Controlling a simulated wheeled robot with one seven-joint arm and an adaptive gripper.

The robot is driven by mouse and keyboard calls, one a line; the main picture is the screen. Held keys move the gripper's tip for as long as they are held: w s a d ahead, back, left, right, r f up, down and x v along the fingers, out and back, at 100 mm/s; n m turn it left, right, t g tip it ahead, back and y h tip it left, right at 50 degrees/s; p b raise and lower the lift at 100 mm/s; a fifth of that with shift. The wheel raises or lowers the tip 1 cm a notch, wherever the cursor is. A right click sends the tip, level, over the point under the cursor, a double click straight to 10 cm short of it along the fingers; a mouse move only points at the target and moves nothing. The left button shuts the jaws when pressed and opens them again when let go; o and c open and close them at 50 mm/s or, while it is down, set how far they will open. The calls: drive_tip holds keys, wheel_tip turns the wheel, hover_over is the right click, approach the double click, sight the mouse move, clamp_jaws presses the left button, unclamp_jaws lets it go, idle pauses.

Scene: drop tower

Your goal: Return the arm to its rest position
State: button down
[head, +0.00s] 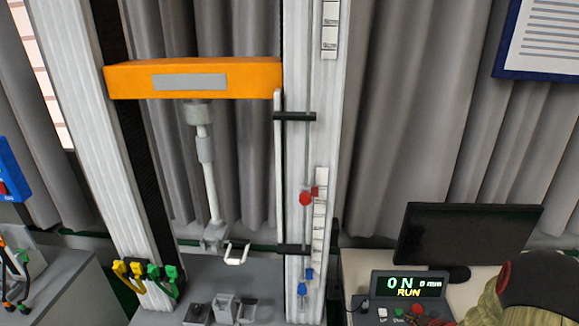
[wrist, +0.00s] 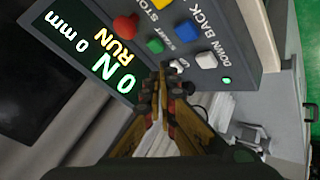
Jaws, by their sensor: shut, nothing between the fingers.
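My gripper (wrist: 163,78) is shut and empty in the wrist view. Its fingertips overlap the lower edge of the control box (wrist: 243,45); I cannot tell whether they touch it. In the head view, part of my arm (head: 535,290) shows at the lower right corner, beside the display and monitor. The fingertips are not clear in that view.
The display (head: 408,284) reads 0 N, 0 mm, RUN. Red (wrist: 125,27) and blue (wrist: 185,31) buttons are on the control box. A monitor (head: 468,232) stands behind. The tower's orange crosshead (head: 230,67) is raised at left.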

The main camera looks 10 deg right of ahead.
drive_tip(key=s+f, duration=0.1)
drive_tip(key=s+d+f+m+g, duration=0.1)
drive_tip(key=s, duration=0.1)
drive_tip(key=s+d+f+m+g+h, duration=0.1)
drive_tip(key=shift+s+f, duration=0.2)
drive_tip(key=shift+s, duration=0.1)
drive_tip(key=s+d+r+m+g+h, duration=0.1)
drive_tip(key=s+r+m+g, duration=0.15)
drive_tip(key=s, duration=0.25)
drive_tip(key=s+r+m+g+h, duration=0.1)
drive_tip(key=s+r+m+g, duration=0.15)
drive_tip(key=s, duration=0.25)
drive_tip(key=s+a+r+t+y+b, duration=0.1)
drive_tip(key=s+a+r+b, duration=0.1)
drive_tip(key=a+r, duration=1.2)
drive_tip(key=s+a+r+m+t+y+b, duration=0.1)
drive_tip(key=s+a+r, duration=0.3)
drive_tip(key=a+r, duration=1.1)
drive_tip(key=a+t+y+b, duration=0.1)
drive_tip(key=a, duration=0.3)
drive_tip(key=shift+a+t, duration=0.25)
drive_tip(key=shift+t, duration=0.05)
